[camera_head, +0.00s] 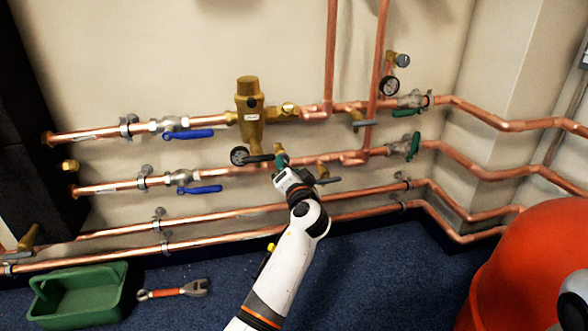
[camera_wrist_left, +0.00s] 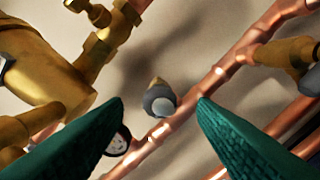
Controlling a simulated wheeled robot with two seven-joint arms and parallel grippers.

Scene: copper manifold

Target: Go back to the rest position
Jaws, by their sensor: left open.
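My left gripper (camera_head: 281,160) reaches up from the bottom of the head view. Its green fingers are just below and right of the large brass valve body (camera_head: 249,115), near the pipework. In the left wrist view my left gripper (camera_wrist_left: 160,101) is open, with its two green fingers apart. A grey round knob on a brass stem (camera_wrist_left: 159,99) shows in the gap between them; I cannot tell how far off it is. The fingers look empty. The brass body (camera_wrist_left: 38,72) shows at left in the wrist view. My right gripper is not in view.
Copper pipes (camera_head: 230,212) run along the wall, with blue-handled valves (camera_head: 190,134) at left and green-handled valves (camera_head: 408,140) at right. A dark gauge (camera_head: 239,156) sits left of the gripper. A green bin (camera_head: 80,308) and a red-handled wrench (camera_head: 173,292) lie on the blue floor.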

